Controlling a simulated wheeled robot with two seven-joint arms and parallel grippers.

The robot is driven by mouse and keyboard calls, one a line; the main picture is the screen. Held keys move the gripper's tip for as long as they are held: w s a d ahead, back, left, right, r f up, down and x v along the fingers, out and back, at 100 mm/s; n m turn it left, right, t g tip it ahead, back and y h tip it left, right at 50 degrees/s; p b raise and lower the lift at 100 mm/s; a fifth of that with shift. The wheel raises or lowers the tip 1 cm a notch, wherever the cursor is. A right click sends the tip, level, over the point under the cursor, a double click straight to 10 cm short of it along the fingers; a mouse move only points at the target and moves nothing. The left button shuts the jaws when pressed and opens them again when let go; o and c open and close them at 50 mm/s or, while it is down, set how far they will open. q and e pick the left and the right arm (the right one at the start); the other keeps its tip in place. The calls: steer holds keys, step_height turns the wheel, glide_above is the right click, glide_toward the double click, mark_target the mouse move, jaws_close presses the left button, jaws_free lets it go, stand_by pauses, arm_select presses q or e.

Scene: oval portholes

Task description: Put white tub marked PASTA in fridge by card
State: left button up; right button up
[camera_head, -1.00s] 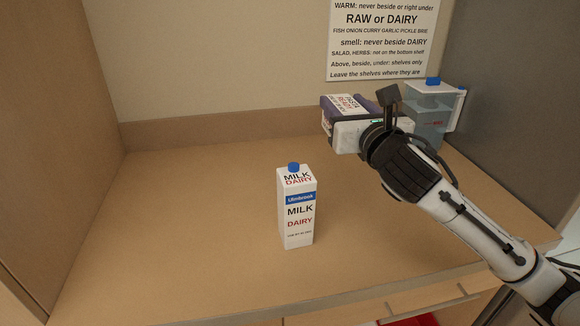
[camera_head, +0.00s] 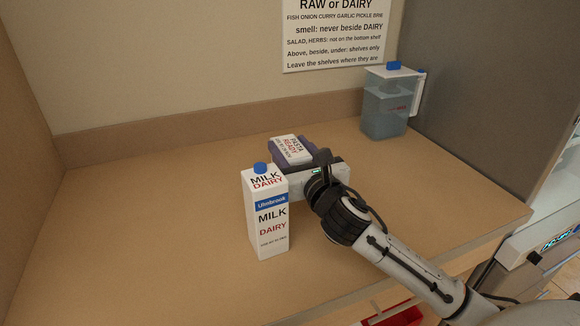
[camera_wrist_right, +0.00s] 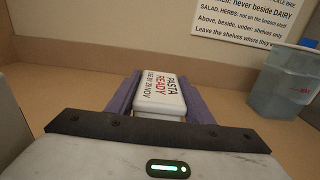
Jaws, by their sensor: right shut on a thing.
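The white tub marked PASTA READY (camera_head: 291,148) is behind and to the right of the milk carton in the head view. My right gripper (camera_head: 294,155) is shut on it, with purple fingers along its sides. In the right wrist view the tub (camera_wrist_right: 159,97) sits label up between the fingers of the gripper (camera_wrist_right: 159,104). I cannot tell whether it touches the counter. The card (camera_head: 333,32) with storage rules hangs on the back wall, its top cut off. It also shows in the right wrist view (camera_wrist_right: 245,22). My left gripper is out of view.
A milk carton (camera_head: 267,215) marked DAIRY stands upright close to my right gripper. The counter (camera_head: 150,230) is bare at the left and front.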

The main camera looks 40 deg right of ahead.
steer(key=shift+f+b, duration=0.5)
steer(key=shift+f, duration=1.35)
steer(key=shift+f, duration=0.15)
steer(key=o, duration=1.3)
